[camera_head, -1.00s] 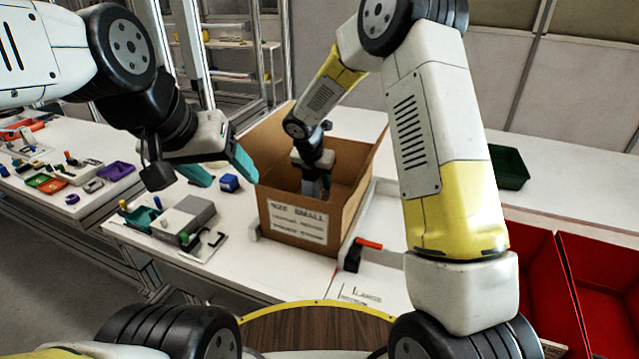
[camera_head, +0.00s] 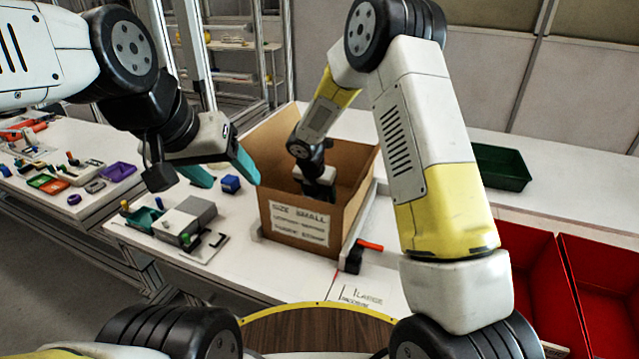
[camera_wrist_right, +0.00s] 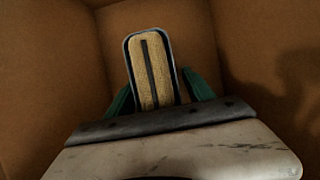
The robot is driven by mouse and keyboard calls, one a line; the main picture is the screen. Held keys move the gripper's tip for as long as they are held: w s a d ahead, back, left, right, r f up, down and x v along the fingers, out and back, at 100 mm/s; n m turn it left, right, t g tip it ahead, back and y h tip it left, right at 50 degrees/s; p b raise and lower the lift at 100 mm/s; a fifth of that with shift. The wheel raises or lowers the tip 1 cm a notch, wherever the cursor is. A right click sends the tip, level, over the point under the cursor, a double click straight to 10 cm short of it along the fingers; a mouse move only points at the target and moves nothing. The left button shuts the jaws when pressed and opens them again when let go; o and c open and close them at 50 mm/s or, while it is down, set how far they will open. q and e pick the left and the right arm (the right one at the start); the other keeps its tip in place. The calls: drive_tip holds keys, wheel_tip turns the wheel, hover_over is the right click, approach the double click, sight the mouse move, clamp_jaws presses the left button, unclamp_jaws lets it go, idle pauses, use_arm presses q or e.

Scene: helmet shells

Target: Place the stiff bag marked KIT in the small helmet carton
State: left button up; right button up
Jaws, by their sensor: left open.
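No KIT marking shows. Brown carton walls surround it. My left gripper (camera_head: 222,172) is open and empty, left of the carton above the bench.
Red bins (camera_head: 600,290) stand at the right, a green tray (camera_head: 501,168) behind. The bench behind the carton is largely clear.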

drive_tip(key=v, duration=1.2)
drive_tip(key=shift+r, duration=0.15)
idle(0.8)
